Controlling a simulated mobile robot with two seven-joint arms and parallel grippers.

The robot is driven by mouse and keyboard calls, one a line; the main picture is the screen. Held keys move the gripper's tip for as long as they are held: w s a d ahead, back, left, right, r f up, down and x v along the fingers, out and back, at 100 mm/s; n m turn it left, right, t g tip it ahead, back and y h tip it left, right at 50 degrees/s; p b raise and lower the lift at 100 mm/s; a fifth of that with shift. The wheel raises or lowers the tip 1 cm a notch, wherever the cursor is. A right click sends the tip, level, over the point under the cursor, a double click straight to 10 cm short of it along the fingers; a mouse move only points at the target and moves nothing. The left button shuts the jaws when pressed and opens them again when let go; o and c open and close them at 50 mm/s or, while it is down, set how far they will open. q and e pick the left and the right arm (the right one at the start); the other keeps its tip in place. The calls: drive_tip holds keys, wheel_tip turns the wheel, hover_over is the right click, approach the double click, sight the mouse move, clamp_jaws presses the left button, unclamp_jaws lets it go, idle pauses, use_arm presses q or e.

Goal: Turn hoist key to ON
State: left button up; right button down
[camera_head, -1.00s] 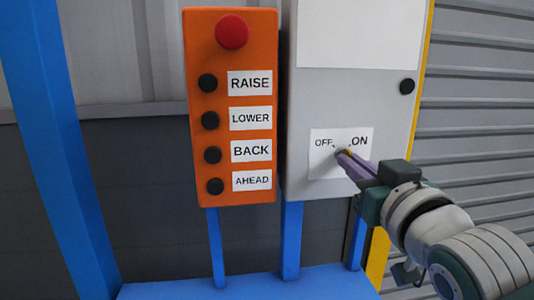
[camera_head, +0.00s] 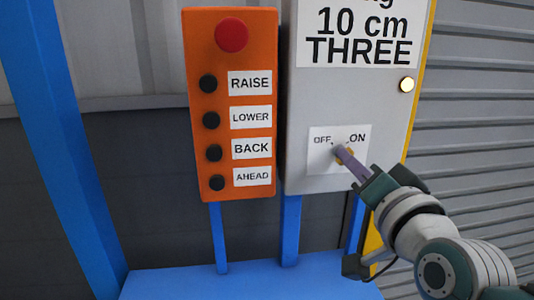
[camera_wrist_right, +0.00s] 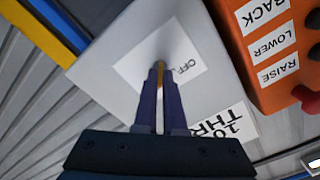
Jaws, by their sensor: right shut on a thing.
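The hoist key (camera_wrist_right: 160,75) is a small yellowish piece, mostly hidden between my fingers. It sits at the white OFF/ON label (camera_head: 320,163) on the grey box (camera_head: 305,100). My right gripper (camera_head: 342,152) is shut on the key, its purple fingers reaching in from the lower right. In the right wrist view, my right gripper (camera_wrist_right: 160,70) points straight at the label, with the key between the fingertips. The fingers hide part of the label, and the key's exact pointing is hard to tell. My left gripper is not in view.
An orange pendant (camera_head: 232,190) with a red button (camera_head: 231,36) and several black buttons stands left of the box. A display (camera_head: 362,35) on the box reads "10 cm THREE". Blue posts (camera_head: 290,230) stand below.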

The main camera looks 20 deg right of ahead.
drive_tip(key=shift+m, duration=0.3)
drive_tip(key=c, duration=1)
unclamp_jaws()
drive_tip(key=v, duration=1)
drive_tip(key=shift+b, duration=0.35)
